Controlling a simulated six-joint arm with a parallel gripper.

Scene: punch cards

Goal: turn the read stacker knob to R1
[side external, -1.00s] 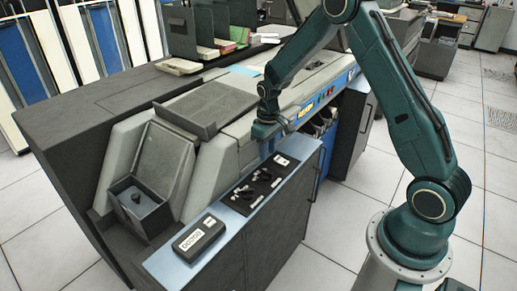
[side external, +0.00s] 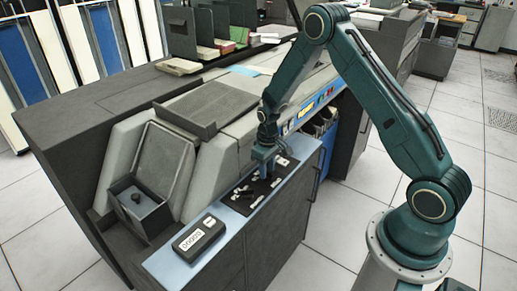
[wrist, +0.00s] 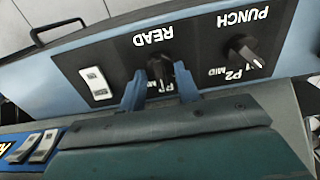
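The READ knob (wrist: 160,69) is a dark knob on a black panel (wrist: 205,45), with its label upside down in the wrist view. My gripper (wrist: 160,75) has its two blue fingers on either side of this knob. Slim gaps show between fingers and knob, so I see it open around the knob, not clamped. Part of the position lettering is covered by the fingers, and the knob's pointer direction is hard to tell. In the side view my gripper (side external: 263,163) is low over the black knob panel (side external: 245,194) and hides the knob.
The PUNCH knob (wrist: 243,50) stands to the right in the wrist view. A white rocker switch (wrist: 95,82) is to the left. A labelled box (side external: 199,238) sits on the blue ledge's near end. The grey card machine (side external: 225,125) rises behind the ledge.

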